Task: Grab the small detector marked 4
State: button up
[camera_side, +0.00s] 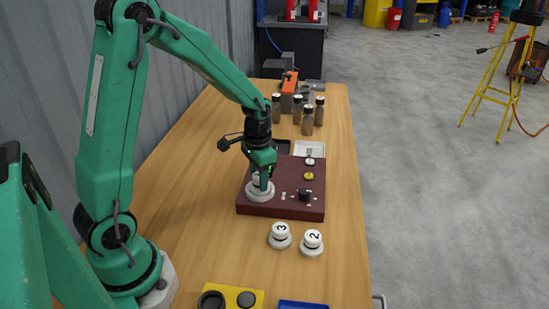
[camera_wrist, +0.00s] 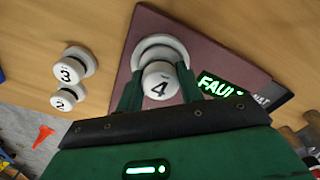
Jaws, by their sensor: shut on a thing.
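The small detector marked 4 (camera_wrist: 160,83) is white, with a round top, and sits between my gripper's two fingers in the wrist view. My gripper (camera_side: 262,182) is shut on it, low over the near left corner of the dark red panel (camera_side: 292,171). A wider white round base (camera_side: 260,194) is under the detector. I cannot tell whether the two are joined. White detectors marked 3 (camera_side: 280,235) and 2 (camera_side: 311,242) stand on the table in front of the panel. They also show at left in the wrist view, 3 (camera_wrist: 73,68) and 2 (camera_wrist: 66,97).
The panel has a black knob (camera_side: 305,195), a yellow button (camera_side: 309,176) and a lit green "FAUL" sign (camera_wrist: 218,86). Several dark jars (camera_side: 308,120) stand behind it. A yellow block (camera_side: 230,298) and a blue tray (camera_side: 303,304) lie at the front. The wooden table is clear left of the panel.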

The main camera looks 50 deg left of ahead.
jog(key=shift+r, duration=0.45)
jog(key=r, duration=0.1)
jog(key=d+r, duration=0.1)
jog(key=r, duration=0.1)
jog(key=shift+s+r, duration=0.1)
jog(key=s+d+r, duration=0.3)
jog(key=d+r, duration=0.3)
jog(key=d, duration=0.4)
jog(key=shift+s+r, duration=0.15)
jog(key=shift+s, duration=0.25)
